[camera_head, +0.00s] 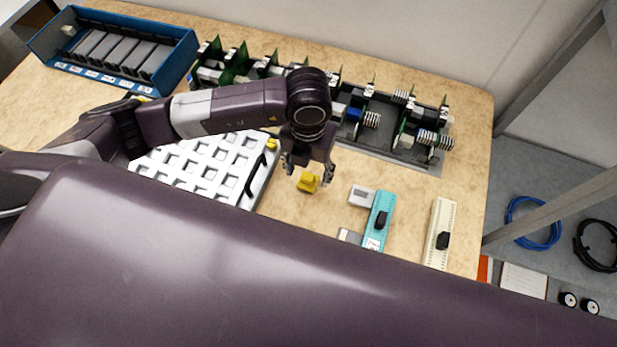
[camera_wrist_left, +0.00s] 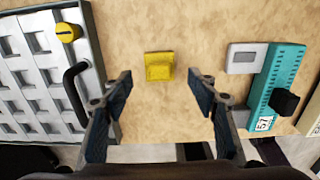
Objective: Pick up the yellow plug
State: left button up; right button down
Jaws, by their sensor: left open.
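The yellow plug (camera_head: 308,182) lies on the wooden table, right of the white tray. In the left wrist view the yellow plug (camera_wrist_left: 159,66) lies ahead of the fingertips, roughly centred between them. My left gripper (camera_head: 309,173) is open and empty, pointing down over the plug. Its two fingers stand apart in the left wrist view (camera_wrist_left: 160,88), with bare table between them. I cannot tell its exact height above the plug. My right gripper is not in view.
The white tray (camera_head: 192,172) with a black handle and another yellow piece (camera_wrist_left: 68,32) lies left. A teal module (camera_head: 380,218) and a cream module (camera_head: 440,232) lie right. Circuit boards stand in a grey rack (camera_head: 412,155) behind; a blue bin (camera_head: 165,85) is far left.

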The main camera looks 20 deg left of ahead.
aim_at(308, 178)
pick_arm(q)
notch_tip(308, 178, down, 4)
jog(key=shift+w+r+p, duration=0.15)
jog(key=shift+p, duration=0.55)
jog(key=shift+f, duration=0.5)
jog(key=c, duration=1.4)
jog(key=shift+r, duration=0.1)
jog(key=shift+r+b, duration=1.5)
jog(key=shift+r, duration=8.45)
